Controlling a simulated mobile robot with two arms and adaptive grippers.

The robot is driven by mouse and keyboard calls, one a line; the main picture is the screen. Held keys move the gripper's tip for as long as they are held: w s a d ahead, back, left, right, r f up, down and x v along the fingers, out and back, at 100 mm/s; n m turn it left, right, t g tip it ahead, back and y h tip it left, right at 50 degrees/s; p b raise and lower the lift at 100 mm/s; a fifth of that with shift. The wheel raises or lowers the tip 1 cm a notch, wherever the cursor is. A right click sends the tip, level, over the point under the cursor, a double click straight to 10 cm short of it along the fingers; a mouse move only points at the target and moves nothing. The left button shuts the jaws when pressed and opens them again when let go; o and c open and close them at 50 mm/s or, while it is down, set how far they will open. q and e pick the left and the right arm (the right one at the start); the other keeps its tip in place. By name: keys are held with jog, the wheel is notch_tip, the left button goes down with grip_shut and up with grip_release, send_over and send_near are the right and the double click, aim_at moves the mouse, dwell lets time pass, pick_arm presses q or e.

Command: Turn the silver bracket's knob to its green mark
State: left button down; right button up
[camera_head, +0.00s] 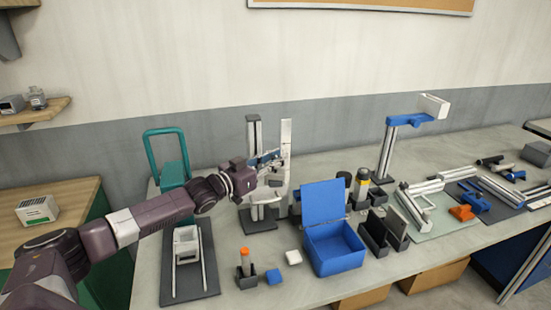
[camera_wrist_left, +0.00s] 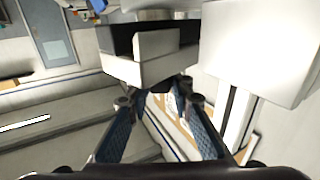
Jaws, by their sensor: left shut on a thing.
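The silver bracket (camera_head: 254,135) is an upright stand on a dark base, behind the middle of the table. My left gripper (camera_head: 268,158) is at its upper part, reaching in from the left. In the left wrist view the two blue-padded fingers (camera_wrist_left: 160,98) close in at a pale block with a dark recess (camera_wrist_left: 152,60), which seems to be the bracket's knob. The gripper is shut on it. The fingers and wrist hide much of the knob in the head view. I cannot make out the green mark in either view. My right gripper is not in view.
A blue open box (camera_head: 335,247) stands right of the bracket, with dark holders beside it. A teal-handled thing (camera_head: 170,160) stands left, behind my arm. A dark mat with a white frame (camera_head: 188,245) lies in front. A blue-armed stand (camera_head: 388,150) is further right.

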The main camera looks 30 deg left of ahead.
pick_arm(q)
jog(key=shift+d+r, duration=0.25)
dwell(0.3)
jog(key=c, duration=2.1)
grip_release()
jog(key=o, duration=0.4)
jog(key=shift+w+d+f, duration=0.1)
jog(key=shift+w+d, duration=0.1)
jog(key=shift+d, duration=0.05)
jog(key=shift+s+a+f, duration=0.15)
jog(key=shift+s+a, duration=0.05)
jog(key=shift+a, duration=0.1)
jog(key=shift+s+a, duration=0.15)
jog(key=shift+s, duration=0.35)
jog(key=shift+v, duration=4.65)
jog(key=shift+s, duration=0.6)
